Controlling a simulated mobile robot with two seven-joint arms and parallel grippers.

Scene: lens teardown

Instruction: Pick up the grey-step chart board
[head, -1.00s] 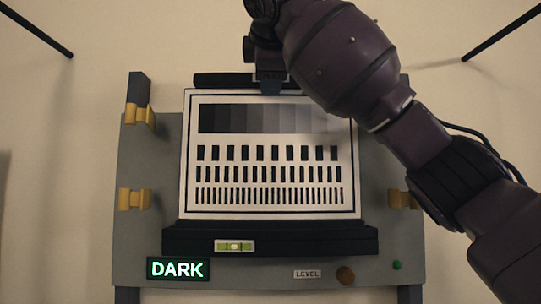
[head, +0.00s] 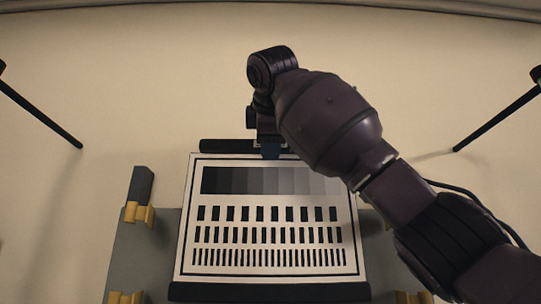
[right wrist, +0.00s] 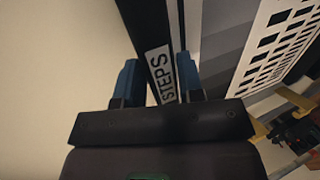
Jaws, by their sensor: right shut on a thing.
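The grey-step chart board (head: 270,212) is a white panel with a row of grey steps and rows of black bars. It stands upright, its lower edge at a dark ledge (head: 270,292). A black bar (head: 222,146) runs along its top. My right gripper (head: 271,150) comes down on the middle of this bar. In the right wrist view, the blue fingers of my right gripper (right wrist: 157,82) close on the black bar at a white "STEPS" label (right wrist: 160,72); the board (right wrist: 270,45) shows at right. My left gripper is out of view.
A grey back panel (head: 140,235) with yellow clips (head: 139,213) stands behind the board. A dark post (head: 141,184) rises at its upper left. Dark rods (head: 40,115) stand at both sides. The pale area above the board is free.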

